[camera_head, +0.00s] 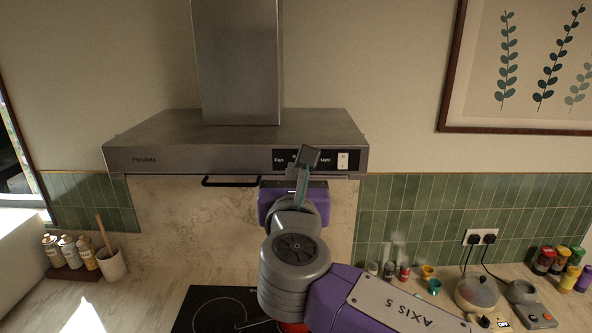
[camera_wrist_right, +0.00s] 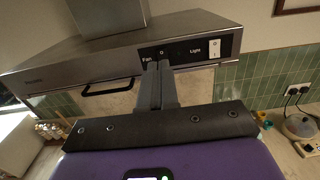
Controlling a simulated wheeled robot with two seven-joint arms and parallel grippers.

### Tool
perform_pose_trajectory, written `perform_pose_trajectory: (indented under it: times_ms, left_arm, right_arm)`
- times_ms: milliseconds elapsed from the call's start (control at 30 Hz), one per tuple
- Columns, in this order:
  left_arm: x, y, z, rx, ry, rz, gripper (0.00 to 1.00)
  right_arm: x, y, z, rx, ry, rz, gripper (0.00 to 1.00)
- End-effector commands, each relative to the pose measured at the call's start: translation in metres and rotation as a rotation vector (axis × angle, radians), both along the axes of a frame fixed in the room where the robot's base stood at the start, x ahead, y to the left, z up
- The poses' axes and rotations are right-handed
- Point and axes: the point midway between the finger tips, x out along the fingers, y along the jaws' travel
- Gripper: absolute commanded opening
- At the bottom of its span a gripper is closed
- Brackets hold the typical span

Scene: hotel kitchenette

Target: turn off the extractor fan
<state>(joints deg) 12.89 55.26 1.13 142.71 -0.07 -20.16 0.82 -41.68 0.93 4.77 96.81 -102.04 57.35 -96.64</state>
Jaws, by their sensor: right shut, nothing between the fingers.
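The extractor hood (camera_head: 225,135) is brushed steel, with a black control panel (camera_head: 330,160) at the right of its front edge. The panel carries the words Fan and Light, and a white rocker switch (camera_head: 343,160) by Light. My right gripper (camera_head: 307,157) is raised in front of the panel between the two words, its fingers together and empty. In the right wrist view its fingertips (camera_wrist_right: 160,66) lie just below a small 0 mark beside Fan. The fan control itself is hidden by the fingers; I cannot tell whether they touch it. My left gripper is out of view.
A black rail (camera_head: 230,182) hangs under the hood's front edge. Below are a dark hob (camera_head: 205,308), small jars and cups, a glass-lidded pot (camera_head: 476,292) and a plugged socket (camera_head: 481,237). Bottles and a utensil crock (camera_head: 112,265) stand at left. Space before the hood's left half is clear.

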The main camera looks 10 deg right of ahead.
Motion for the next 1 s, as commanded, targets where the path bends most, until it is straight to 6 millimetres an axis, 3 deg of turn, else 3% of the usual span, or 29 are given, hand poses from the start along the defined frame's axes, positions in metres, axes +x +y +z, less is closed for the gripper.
perform_pose_trajectory:
  times_ms: [233,667,767,833,967,1000]
  left_arm:
    - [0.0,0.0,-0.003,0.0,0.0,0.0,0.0]
    - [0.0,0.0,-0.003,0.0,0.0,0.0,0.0]
    - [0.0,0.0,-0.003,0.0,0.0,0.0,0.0]
    - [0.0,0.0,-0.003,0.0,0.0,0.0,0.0]
    - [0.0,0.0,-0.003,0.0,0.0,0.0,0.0]
    - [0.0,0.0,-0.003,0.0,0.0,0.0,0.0]
  right_arm:
    - [-0.025,0.005,0.004,0.001,-0.001,0.001,0.0]
    - [-0.024,0.007,-0.001,0.006,0.012,0.005,0.0]
    - [-0.011,0.016,-0.028,0.038,0.07,0.027,0.0]
    - [0.004,0.025,-0.062,0.087,0.145,0.05,0.0]
    - [0.031,0.042,-0.154,0.248,0.345,0.077,0.0]
    - [0.036,0.046,-0.185,0.312,0.413,0.076,0.0]
